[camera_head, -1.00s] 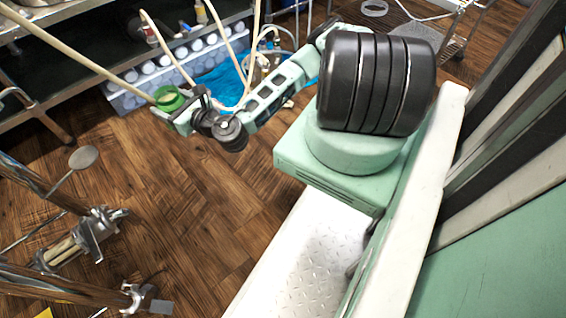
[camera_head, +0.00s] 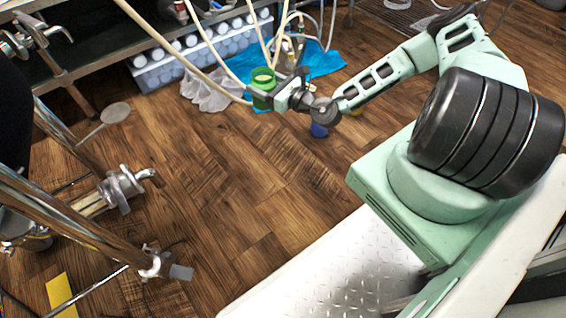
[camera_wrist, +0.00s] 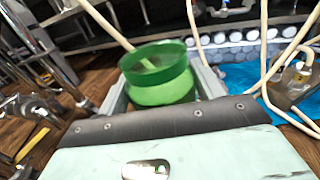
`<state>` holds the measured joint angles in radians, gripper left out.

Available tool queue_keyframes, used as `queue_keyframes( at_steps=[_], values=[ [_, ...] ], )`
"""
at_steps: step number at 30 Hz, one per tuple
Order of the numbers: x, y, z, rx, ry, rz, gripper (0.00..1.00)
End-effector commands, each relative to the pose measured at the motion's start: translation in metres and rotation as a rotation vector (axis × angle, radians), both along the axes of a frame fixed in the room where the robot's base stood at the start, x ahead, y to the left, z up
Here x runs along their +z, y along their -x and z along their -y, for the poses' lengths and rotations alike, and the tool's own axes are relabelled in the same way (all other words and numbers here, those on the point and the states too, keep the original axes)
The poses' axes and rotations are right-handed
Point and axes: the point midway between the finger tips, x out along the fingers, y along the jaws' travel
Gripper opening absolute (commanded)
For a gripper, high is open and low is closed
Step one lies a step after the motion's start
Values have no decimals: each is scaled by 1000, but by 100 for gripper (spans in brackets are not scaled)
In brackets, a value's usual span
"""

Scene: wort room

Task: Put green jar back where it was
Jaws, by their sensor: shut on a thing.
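The green jar (camera_head: 262,84) is in my gripper (camera_head: 272,96), held up in the air at the end of my outstretched arm. In the wrist view the jar (camera_wrist: 160,75) sits upright or nearly so between the two fingers (camera_wrist: 160,98), its open rim facing up. A pale hose or rod shows behind and across its mouth; I cannot tell whether it touches the jar. The place the jar came from cannot be told from these frames.
A blue sheet (camera_head: 318,62) lies on the floor beyond the gripper, with pale hoses (camera_head: 215,55) hanging around it. A crate of white-capped bottles (camera_head: 200,52) stands under a metal bench. Metal pipework with valves (camera_head: 120,188) stands at left.

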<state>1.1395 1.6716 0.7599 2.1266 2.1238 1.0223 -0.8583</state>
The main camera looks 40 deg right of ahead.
Motion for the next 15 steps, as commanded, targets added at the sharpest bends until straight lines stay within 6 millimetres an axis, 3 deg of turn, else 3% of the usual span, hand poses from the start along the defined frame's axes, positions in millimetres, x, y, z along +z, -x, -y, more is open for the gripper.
queue_keyframes(
  at_steps=[1, 8, 15],
  values=[
    [-26, -1, 5, 71, 14, 4, 34],
    [-87, 4, 17, 350, 10, -1, 35],
    [-152, 14, 41, 565, 2, -1, 35]
  ],
)
